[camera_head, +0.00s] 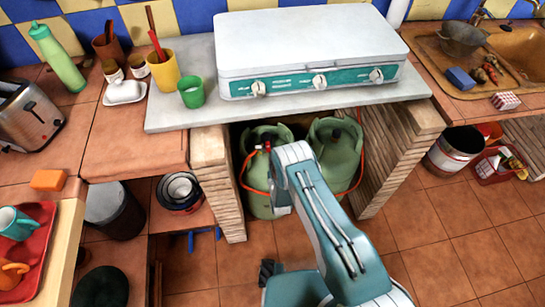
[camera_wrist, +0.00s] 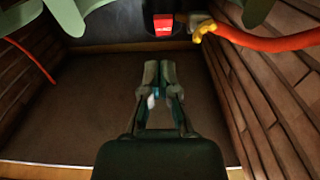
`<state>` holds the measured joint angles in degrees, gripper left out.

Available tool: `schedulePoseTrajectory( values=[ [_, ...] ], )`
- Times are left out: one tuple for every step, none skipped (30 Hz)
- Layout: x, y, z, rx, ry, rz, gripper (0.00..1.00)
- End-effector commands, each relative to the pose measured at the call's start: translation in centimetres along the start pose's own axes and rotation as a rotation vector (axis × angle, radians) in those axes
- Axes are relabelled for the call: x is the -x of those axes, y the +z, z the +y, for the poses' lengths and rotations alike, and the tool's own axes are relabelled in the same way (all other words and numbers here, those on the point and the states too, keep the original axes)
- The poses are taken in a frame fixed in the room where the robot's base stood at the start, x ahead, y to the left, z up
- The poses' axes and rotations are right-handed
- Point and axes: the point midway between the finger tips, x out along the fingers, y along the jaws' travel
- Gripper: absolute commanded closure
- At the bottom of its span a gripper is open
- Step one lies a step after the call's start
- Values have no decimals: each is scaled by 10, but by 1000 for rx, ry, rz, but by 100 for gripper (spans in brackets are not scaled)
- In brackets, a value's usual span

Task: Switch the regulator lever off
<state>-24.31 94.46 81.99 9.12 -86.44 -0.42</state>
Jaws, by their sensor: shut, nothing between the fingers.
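The red regulator lever (camera_wrist: 163,25) shows at the top of the wrist view, beside a yellow fitting (camera_wrist: 203,27) with an orange hose (camera_wrist: 270,40). In the head view a small red part (camera_head: 267,147) shows on top of the left green gas cylinder (camera_head: 254,203). A second green cylinder (camera_head: 334,150) stands to its right. My gripper (camera_wrist: 157,72) is shut and empty, with its fingertips below the lever in the wrist picture and apart from it. In the head view my arm covers part of the cylinders and my fingertips cannot be made out.
The cylinders stand in a bay between brick walls (camera_head: 219,182) (camera_head: 398,160), under a grey slab (camera_head: 180,105) with a white stove (camera_head: 310,45). Another orange hose (camera_wrist: 30,60) runs at left in the wrist view.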

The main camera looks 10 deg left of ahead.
Motion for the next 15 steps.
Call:
schedulePoseTrajectory(
  values=[
    [4, 7, 0, 0, 0, -1, 100],
    [5, 10, 0, -1, 0, -1, 100],
    [7, 15, 0, -1, 0, -1, 100],
    [10, 19, 0, -1, 0, -2, 100],
    [12, 23, 1, -1, 0, -3, 100],
    [14, 29, 1, -2, 0, -2, 100],
    [17, 34, 2, -3, 0, -2, 100],
    [19, 38, 2, -3, 0, -2, 100],
    [22, 44, 2, -4, 0, -1, 100],
    [24, 48, 2, -4, 0, -1, 100],
    [26, 52, 2, -4, 1, 0, 100],
    [28, 56, 2, -4, 1, 0, 100],
    [29, 59, 2, -3, 1, 0, 100],
    [30, 61, 2, -3, 1, 0, 100],
    [31, 64, 1, -2, 1, 0, 100]
  ],
)
